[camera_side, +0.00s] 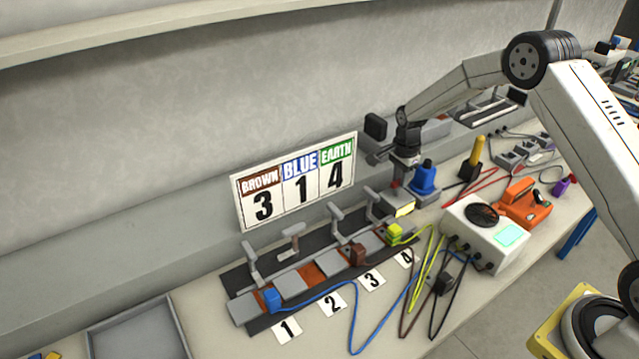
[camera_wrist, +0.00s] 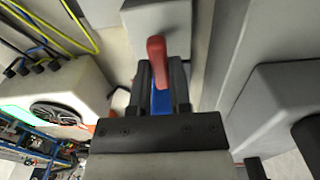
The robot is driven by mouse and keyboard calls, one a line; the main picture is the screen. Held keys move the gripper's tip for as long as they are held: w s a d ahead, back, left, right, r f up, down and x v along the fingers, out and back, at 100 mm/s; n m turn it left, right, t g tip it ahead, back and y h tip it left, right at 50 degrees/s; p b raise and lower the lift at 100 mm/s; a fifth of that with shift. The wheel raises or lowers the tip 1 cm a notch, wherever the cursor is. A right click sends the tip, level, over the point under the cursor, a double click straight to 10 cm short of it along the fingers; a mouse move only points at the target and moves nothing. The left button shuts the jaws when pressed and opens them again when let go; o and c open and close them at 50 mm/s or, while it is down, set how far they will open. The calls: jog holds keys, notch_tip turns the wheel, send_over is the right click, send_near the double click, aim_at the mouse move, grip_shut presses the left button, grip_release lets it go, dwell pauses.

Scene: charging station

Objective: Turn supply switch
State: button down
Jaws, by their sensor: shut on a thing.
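The supply switch appears as a red lever (camera_wrist: 156,48) on a grey box (camera_wrist: 178,20) in the wrist view. In the side view the grey box (camera_side: 397,200) with a yellow-lit face stands at the right end of the terminal row, and only a bit of red (camera_side: 394,184) shows by my fingers. My gripper (camera_side: 402,176) points down at the top of this box. In the wrist view my gripper (camera_wrist: 162,78) has its two dark fingers on either side of the lever, shut on it. The lever's lower part is hidden between the fingers.
A blue object (camera_side: 425,180) stands close to the right of the box. A white meter box (camera_side: 485,235) with cables and an orange device (camera_side: 525,203) stand further right. A sign (camera_side: 295,182) reading 3, 1, 4 stands behind the terminal row, whose levers (camera_side: 337,220) stick up.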

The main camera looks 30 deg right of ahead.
jog(key=c, duration=0.6)
grip_release()
jog(key=shift+o, duration=0.2)
jog(key=shift+r, duration=0.15)
jog(key=shift+r, duration=3.8)
jog(key=shift+a, duration=0.1)
jog(key=s+a+r+n+t, duration=0.1)
jog(key=s+a+r+n, duration=0.1)
jog(key=s+a+n, duration=0.3)
jog(key=s+a+r+n+t, duration=0.1)
jog(key=s+a+n, duration=0.5)
jog(key=s+n, duration=0.7)
jog(key=s+r, duration=0.1)
jog(key=s, duration=0.5)
jog(key=shift+s+t, duration=0.3)
